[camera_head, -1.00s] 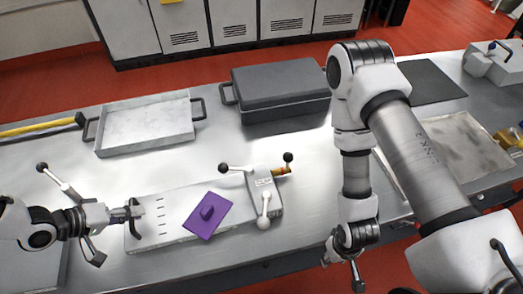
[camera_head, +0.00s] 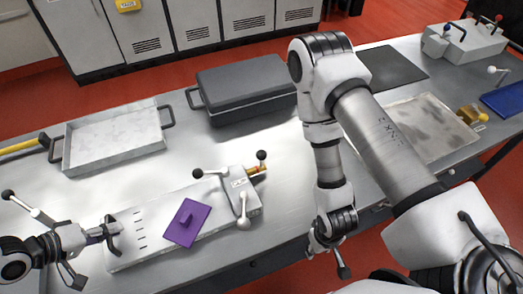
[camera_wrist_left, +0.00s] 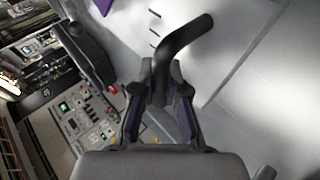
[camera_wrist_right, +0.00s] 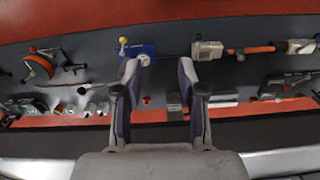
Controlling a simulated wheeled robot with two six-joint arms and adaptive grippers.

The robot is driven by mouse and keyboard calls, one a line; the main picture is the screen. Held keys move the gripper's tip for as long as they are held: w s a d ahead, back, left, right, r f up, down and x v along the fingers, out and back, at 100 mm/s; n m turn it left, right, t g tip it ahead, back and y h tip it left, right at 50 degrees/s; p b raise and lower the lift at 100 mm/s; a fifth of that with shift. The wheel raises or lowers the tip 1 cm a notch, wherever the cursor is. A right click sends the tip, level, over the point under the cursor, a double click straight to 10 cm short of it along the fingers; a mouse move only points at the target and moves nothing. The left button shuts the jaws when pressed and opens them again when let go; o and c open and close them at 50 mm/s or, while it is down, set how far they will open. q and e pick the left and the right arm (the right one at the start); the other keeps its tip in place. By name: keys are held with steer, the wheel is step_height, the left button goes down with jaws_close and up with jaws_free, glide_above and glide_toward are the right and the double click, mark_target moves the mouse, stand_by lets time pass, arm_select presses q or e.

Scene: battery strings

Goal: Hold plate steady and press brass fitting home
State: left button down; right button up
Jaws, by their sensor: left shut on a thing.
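The pale grey plate (camera_head: 152,251) with short dark slots lies on the bench at lower left; its corner shows in the left wrist view (camera_wrist_left: 225,60). My left gripper (camera_head: 109,232) is at its left end, shut on a dark bent handle (camera_wrist_left: 187,36). A brass fitting (camera_head: 254,169) with an orange-red part sits at the far right end of the plate, beside a grey clamp block (camera_head: 238,185) with ball-ended levers. My right gripper (camera_wrist_right: 158,85) is open and empty, its fingers apart. In the head view it hangs near the bench's front edge, away from the fitting.
A grey tray (camera_head: 115,140) and a dark lidded case (camera_head: 245,92) stand behind. A stained flat tray (camera_head: 425,127), a brass block (camera_head: 472,115) and a blue tray (camera_head: 504,99) are at right. Bare bench lies between.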

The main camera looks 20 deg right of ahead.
steer(key=o, duration=0.3)
steer(key=shift+o, duration=0.2)
step_height(320, 180, up, 26)
steer(key=m+y, duration=0.1)
steer(key=y, duration=0.1)
glide_above(263, 151)
steer(key=d, duration=0.2)
steer(key=f, duration=0.3)
steer(key=a+f, duration=0.1)
steer(key=f, duration=0.3)
steer(key=a+f, duration=0.1)
steer(key=f, duration=0.3)
steer(key=shift+a+f, duration=0.1)
steer(key=shift+f, duration=0.1)
steer(key=shift+a, duration=0.1)
jaws_close()
